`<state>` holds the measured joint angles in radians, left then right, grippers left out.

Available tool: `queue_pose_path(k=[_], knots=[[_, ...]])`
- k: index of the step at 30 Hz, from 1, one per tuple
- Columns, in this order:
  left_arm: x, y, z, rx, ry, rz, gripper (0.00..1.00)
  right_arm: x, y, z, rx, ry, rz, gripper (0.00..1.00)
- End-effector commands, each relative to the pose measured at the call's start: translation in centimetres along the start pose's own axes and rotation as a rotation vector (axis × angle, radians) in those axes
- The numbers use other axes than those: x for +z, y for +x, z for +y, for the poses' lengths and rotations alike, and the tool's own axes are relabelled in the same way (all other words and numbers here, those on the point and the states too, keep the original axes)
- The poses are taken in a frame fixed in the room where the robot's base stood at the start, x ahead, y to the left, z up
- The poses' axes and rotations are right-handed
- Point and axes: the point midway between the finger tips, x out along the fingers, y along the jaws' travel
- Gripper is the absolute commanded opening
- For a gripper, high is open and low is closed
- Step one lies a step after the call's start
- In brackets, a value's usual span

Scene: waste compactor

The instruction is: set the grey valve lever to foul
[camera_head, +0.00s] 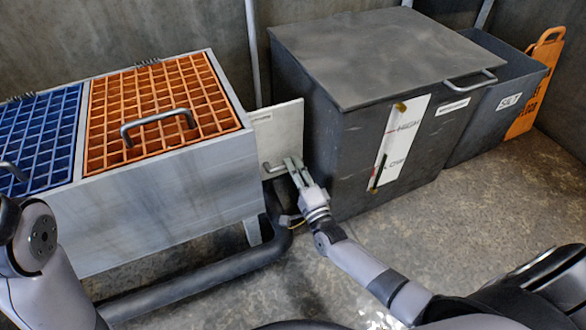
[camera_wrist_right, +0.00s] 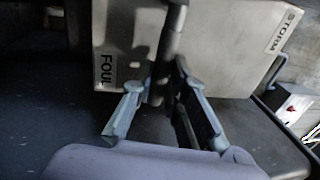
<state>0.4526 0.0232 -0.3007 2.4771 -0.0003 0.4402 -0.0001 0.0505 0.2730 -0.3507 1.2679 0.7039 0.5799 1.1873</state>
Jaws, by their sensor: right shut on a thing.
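The valve lever is a dark bar (camera_wrist_right: 172,38) in the right wrist view, standing nearly upright in the picture between the fingers. Behind it is a pale plate (camera_wrist_right: 220,50) with a FOUL label (camera_wrist_right: 107,72) at left and a STORM label (camera_wrist_right: 284,32) at upper right. The bar lies between the two labels. My right gripper (camera_wrist_right: 160,88) is shut on the lever. In the head view my right gripper (camera_head: 294,168) is at the lower part of the pale plate (camera_head: 280,128) and hides much of the lever. My left gripper is out of view.
A grey trough (camera_head: 165,195) with an orange grate (camera_head: 150,95) and a blue grate (camera_head: 38,130) stands left of the plate. A dark lidded bin (camera_head: 345,160) stands close on its right. A dark pipe (camera_head: 200,277) runs low in front of the trough.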

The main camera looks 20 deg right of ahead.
Motion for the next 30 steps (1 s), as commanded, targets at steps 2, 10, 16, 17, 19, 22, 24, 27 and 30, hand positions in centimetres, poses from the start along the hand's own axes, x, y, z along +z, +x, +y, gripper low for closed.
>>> queue_pose_path(k=[2,10,16,17,19,22,24,27,30], knots=[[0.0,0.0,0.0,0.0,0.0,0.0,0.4,0.9,-0.4,0.5,0.013,0.009,-0.013,0.0],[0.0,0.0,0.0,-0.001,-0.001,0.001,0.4,0.9,-0.4,0.5,0.013,0.009,-0.013,0.19],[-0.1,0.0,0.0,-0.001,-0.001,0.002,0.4,0.6,-0.3,0.3,0.009,0.005,-0.009,0.33],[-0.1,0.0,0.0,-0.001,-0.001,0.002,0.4,0.6,-0.2,0.3,0.008,0.005,-0.009,0.34],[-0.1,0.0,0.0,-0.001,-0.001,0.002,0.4,0.5,-0.2,0.3,0.007,0.004,-0.008,0.34],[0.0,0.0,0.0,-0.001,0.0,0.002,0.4,0.5,-0.2,0.2,0.005,0.004,-0.007,0.34],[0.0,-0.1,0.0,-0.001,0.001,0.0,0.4,0.4,-0.1,0.2,0.005,0.003,-0.007,0.34],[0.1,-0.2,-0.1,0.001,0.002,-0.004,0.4,0.4,-0.4,0.2,0.005,0.003,-0.007,0.34],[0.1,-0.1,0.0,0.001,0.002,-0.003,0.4,0.4,-1.5,0.3,0.007,0.003,-0.008,0.34]])
